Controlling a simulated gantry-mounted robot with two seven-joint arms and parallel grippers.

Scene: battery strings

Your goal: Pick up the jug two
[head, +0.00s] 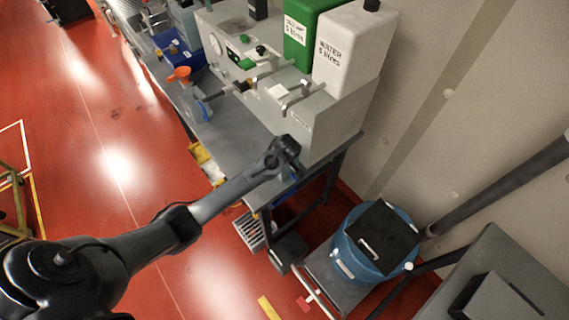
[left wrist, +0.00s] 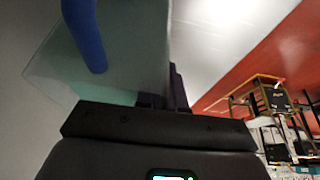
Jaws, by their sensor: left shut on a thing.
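My left gripper (head: 284,158) is at the front end of the grey bench, below the white machine's corner. In the left wrist view, a pale, see-through jug (left wrist: 128,55) with a blue bar-like handle (left wrist: 84,35) fills the upper left, right at my left gripper, which is shut on it. The jug's base and rim are cut off there, and in the head view my gripper mostly hides it. No label shows that it is jug two. My right gripper is not in view.
A green canister (head: 300,35) and a white water canister (head: 350,45) stand on the machine (head: 318,120). An orange funnel-like thing (head: 180,74) is at the bench's left edge. A blue drum (head: 345,250) with a dark lid stands below right. Red floor is open at left.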

